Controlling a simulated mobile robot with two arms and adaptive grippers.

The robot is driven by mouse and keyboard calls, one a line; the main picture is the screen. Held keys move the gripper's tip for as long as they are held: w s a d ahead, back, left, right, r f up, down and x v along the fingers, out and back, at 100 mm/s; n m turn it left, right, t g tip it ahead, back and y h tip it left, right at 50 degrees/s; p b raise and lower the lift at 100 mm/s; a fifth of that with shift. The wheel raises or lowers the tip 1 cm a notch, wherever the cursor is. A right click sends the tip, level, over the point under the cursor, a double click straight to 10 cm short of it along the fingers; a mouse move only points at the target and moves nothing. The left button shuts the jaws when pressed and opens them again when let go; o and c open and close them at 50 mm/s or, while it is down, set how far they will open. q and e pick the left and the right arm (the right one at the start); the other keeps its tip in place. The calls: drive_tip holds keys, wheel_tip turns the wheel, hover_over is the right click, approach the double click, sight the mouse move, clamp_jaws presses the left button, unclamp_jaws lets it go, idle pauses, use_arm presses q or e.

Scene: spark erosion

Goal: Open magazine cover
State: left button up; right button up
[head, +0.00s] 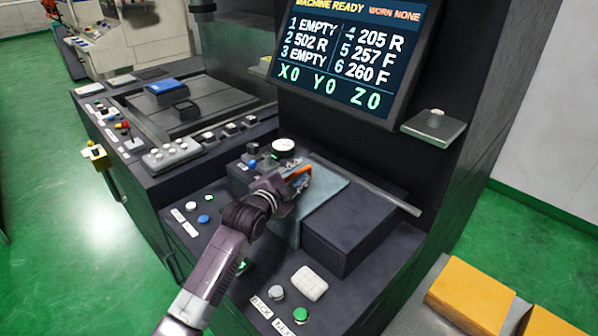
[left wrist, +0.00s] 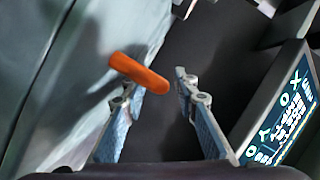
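The magazine cover (head: 324,197) is a grey-teal panel on the machine's dark front deck, beside a raised black block (head: 352,227). It also shows as the pale surface on the left of the left wrist view (left wrist: 85,50). Its orange handle (head: 299,172) is at my left gripper (head: 295,184). In the left wrist view the left gripper (left wrist: 158,84) has its fingers apart. The orange handle (left wrist: 140,73) lies across the left fingertip, with its right end between the fingers. I cannot tell whether they touch. My right gripper is not in view.
A screen (head: 348,50) reading "MACHINE READY" stands above the deck. A round white-faced gauge (head: 284,145), a white keypad (head: 310,283) and several buttons are near my left arm. A small shelf (head: 433,127) juts out at right. Yellow boxes (head: 470,295) stand at lower right.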

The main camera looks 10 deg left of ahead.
use_arm(q)
drive_tip(key=shift+w, duration=0.15)
clamp_jaws()
idle(0.4)
